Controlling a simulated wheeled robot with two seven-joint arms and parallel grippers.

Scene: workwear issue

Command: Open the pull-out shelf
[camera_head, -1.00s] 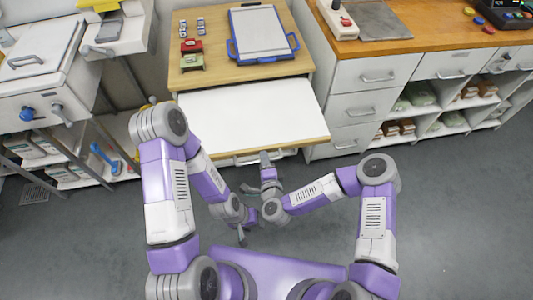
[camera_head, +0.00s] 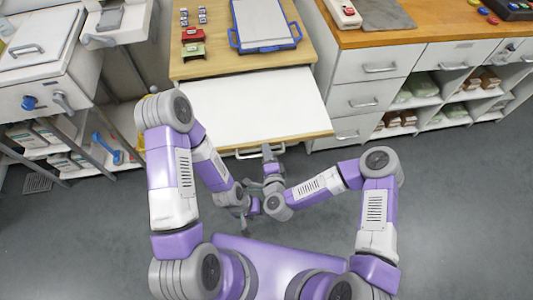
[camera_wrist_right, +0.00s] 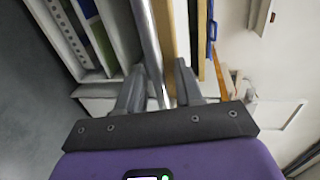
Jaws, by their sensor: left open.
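The pull-out shelf (camera_head: 255,105) is a white board with a wooden front edge, standing out from under the desk top. A metal bar handle (camera_head: 240,154) runs along its front. My right gripper (camera_head: 267,151) is at this handle, right of its middle. In the right wrist view the handle bar (camera_wrist_right: 146,30) passes between the fingers of my right gripper (camera_wrist_right: 160,80), beside the wooden front; the contact itself is partly hidden. My left gripper (camera_head: 246,224) is open and empty, low over the floor in front of my base, apart from the shelf.
The wooden desk top (camera_head: 210,66) carries a blue-framed board (camera_head: 262,22), a red and a green item, and small blocks. A drawer cabinet (camera_head: 355,97) stands close on the right. A white machine on a rack (camera_head: 45,75) stands at left. The grey floor between is clear.

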